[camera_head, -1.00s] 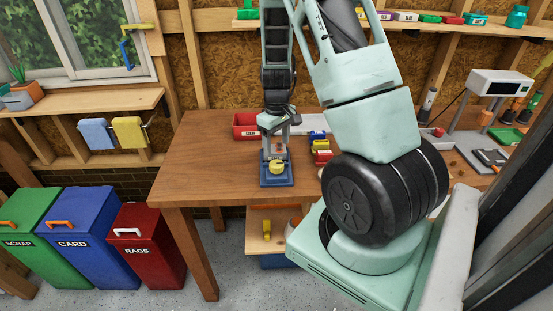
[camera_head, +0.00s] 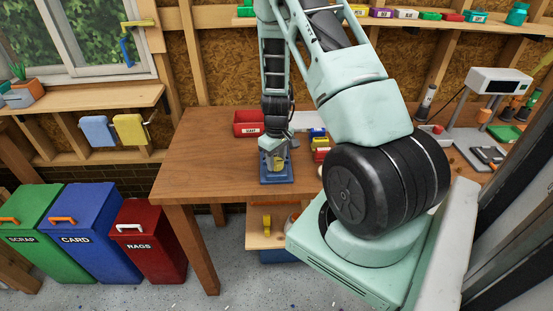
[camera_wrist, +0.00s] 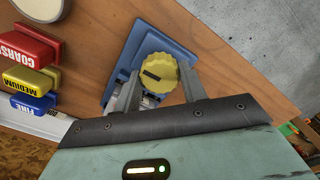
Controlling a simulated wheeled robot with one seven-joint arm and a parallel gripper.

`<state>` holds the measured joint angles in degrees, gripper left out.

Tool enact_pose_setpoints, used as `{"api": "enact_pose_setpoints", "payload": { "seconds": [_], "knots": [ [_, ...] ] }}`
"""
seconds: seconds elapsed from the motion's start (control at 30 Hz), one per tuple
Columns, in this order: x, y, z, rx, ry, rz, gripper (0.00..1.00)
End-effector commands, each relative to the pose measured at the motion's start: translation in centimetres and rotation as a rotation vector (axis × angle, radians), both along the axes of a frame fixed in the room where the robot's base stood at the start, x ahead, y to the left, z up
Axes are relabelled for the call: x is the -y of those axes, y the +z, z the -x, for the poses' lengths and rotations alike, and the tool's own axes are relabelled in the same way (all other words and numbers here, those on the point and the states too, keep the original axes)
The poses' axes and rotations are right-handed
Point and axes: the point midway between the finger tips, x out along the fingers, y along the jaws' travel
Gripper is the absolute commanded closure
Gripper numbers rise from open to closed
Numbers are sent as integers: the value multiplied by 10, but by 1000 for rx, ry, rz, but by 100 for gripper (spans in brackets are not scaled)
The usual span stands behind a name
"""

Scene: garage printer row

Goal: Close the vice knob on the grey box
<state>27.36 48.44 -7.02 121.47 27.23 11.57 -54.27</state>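The yellow round knob (camera_wrist: 157,76), with a dark bar mark on its top, sits on the blue vice (camera_wrist: 178,48) on the wooden bench. In the head view the blue vice (camera_head: 277,180) stands near the bench's front edge, with the knob partly hidden by my gripper (camera_head: 274,154). In the wrist view my gripper (camera_wrist: 158,80) has its fingers apart, one on each side of the knob. I cannot tell whether they touch it. A greyish part (camera_wrist: 150,99) shows between the fingers beside the knob; I cannot make out a whole grey box.
A red bin (camera_head: 249,124) stands behind the vice. Several coloured blocks (camera_head: 319,145) stand to its right, also in the wrist view (camera_wrist: 30,80). The bench (camera_head: 205,165) is clear to the left. Scrap, card and rags bins (camera_head: 145,250) stand on the floor at left.

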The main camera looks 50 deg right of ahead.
Motion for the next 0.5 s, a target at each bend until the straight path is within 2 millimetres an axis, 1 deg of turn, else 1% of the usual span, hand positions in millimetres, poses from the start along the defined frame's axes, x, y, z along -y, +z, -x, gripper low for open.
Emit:
{"api": "enact_pose_setpoints", "payload": {
  "seconds": [0.03, 0.07, 0.33, 0.5],
  "knots": [
    [0, 0, 0, 0, 0, 0, 78],
    [0, 0, 0, 0, 0, 0, 81],
    [0, 0, 0, 0, -17, 1, 81],
    [0, 0, 0, 1, -78, 1, 81]
  ]
}}
